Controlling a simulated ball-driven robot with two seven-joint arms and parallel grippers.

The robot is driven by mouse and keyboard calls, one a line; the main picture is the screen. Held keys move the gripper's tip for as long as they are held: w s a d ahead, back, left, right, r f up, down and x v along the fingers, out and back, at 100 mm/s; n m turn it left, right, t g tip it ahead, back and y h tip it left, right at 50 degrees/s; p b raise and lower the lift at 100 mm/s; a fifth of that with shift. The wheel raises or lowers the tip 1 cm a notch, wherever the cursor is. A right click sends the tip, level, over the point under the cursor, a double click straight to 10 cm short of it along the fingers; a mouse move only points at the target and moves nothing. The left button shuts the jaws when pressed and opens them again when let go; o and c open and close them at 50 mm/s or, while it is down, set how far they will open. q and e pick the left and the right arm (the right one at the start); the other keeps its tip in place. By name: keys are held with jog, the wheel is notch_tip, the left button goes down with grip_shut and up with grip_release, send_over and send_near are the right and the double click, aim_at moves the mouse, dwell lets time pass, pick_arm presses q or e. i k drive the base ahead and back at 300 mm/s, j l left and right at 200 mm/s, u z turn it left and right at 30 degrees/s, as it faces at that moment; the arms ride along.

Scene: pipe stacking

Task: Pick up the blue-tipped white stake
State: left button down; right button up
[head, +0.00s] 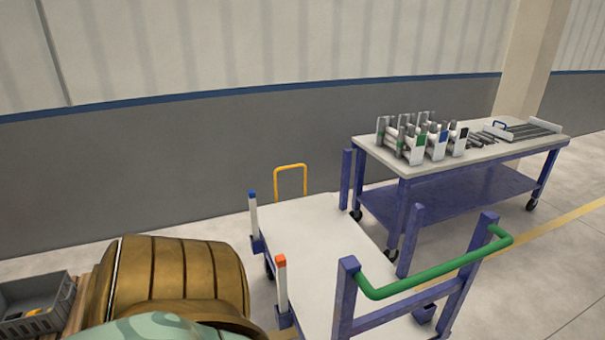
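The blue-tipped white stake (253,217) stands upright at the left edge of a flat cart. Its foot is in a blue-purple corner socket (258,245). The cart has a pale, bare deck (320,235). A similar white stake with an orange-red tip (281,285) stands closer to me on the same side of the cart. Neither of my grippers is in view, and nothing is seen touching the blue-tipped stake.
A green handle (435,276) on blue-purple posts rises at the cart's near right, a yellow handle (291,168) at its far end. A wheeled table (395,165) with fittings stands behind right. A large brown ribbed rounded thing (180,270) and a grey crate (45,318) are left.

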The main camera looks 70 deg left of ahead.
aim_at(251, 194)
jog(key=u, duration=2.5)
